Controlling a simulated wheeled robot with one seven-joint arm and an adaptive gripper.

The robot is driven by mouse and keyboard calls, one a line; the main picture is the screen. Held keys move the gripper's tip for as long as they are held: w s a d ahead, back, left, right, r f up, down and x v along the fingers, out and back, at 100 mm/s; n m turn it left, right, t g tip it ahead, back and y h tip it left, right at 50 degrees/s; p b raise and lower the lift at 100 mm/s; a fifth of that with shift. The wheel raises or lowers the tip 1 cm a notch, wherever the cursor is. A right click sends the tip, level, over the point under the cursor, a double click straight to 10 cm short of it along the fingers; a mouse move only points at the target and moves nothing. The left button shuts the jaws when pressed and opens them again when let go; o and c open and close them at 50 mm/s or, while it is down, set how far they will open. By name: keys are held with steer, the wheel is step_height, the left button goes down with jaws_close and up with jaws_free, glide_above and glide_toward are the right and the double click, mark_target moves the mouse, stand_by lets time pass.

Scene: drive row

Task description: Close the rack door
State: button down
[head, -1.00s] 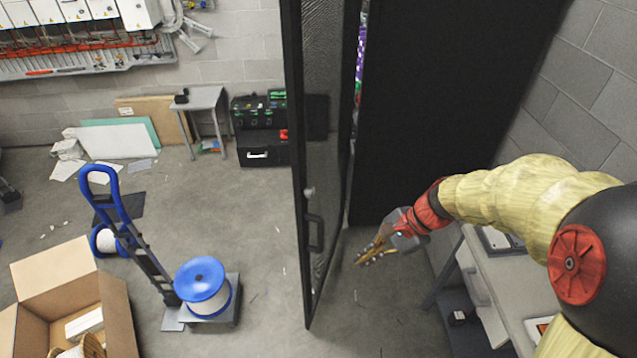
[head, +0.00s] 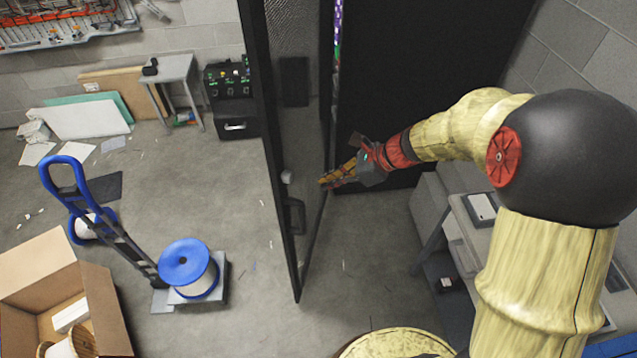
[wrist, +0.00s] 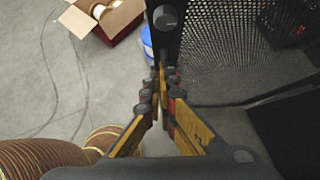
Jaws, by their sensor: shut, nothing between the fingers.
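The rack door (head: 262,130) is a tall black framed panel with a mesh middle, standing open and seen nearly edge-on in the head view. It carries a dark handle (head: 294,216) and a round light knob above it. The black rack (head: 420,80) stands behind and to the right. My gripper (head: 322,184) is shut and empty, its yellow fingers close to the door's right side at about knob height. In the wrist view the shut fingertips (wrist: 161,75) point at the door's frame and mesh (wrist: 220,45); I cannot tell whether they touch it.
A grey bench (head: 480,225) stands at the right by the wall. A blue hand truck (head: 95,215) with a cable spool (head: 188,268) and an open cardboard box (head: 60,290) are at the left.

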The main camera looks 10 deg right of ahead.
glide_toward(283, 196)
step_height(283, 196, down, 3)
steer(key=shift+w+a+r, duration=0.1)
steer(key=shift+w+a, duration=0.15)
steer(key=shift+a, duration=0.5)
steer(key=shift+w+a, duration=0.3)
steer(key=shift+a, duration=0.5)
steer(key=shift+a, duration=0.1)
